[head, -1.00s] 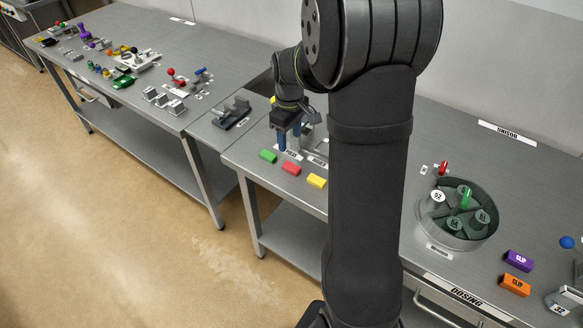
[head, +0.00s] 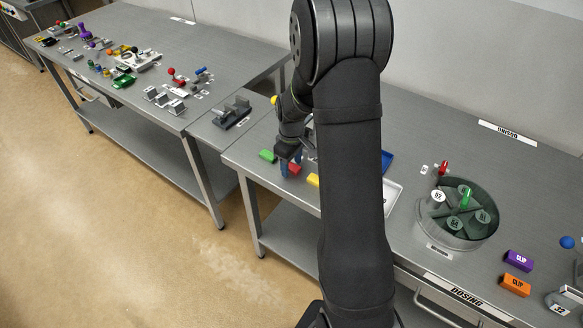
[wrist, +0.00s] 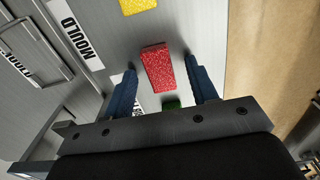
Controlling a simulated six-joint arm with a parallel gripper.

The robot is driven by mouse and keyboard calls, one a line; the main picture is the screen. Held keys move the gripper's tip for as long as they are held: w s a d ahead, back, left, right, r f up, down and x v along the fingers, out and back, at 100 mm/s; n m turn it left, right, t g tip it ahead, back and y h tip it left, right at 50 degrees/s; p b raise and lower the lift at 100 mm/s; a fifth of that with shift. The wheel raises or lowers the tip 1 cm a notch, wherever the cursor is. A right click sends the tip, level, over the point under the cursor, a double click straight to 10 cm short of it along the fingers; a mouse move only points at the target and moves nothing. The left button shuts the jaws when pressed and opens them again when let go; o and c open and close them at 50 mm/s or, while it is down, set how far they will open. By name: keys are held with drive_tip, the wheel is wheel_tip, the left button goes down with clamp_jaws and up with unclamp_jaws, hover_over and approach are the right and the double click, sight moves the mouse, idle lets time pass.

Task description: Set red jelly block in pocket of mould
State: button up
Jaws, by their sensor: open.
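The red jelly block (head: 295,169) lies on the steel table, between a green block (head: 267,156) and a yellow block (head: 313,180). My gripper (head: 290,172) is low over it. In the wrist view, the red block (wrist: 158,68) shows between the two blue fingertips of my open gripper (wrist: 160,72), with a gap on both sides. I cannot tell whether the fingertips are down at the block's height. A MOULD label (wrist: 76,30) lies left of the block, beside a raised metal rim (wrist: 38,38) that may be the mould. Its pocket cannot be made out; my arm hides that area in the head view.
The yellow block (wrist: 138,5) and green block (wrist: 171,104) lie close to the red one. The table's front edge is close by on the right of the wrist view. A white tray (head: 394,198) and a round drum (head: 456,236) stand further right in the head view.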

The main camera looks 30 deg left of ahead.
drive_tip(key=c, duration=1)
drive_tip(key=shift+c, duration=0.4)
drive_tip(key=shift+r, duration=0.1)
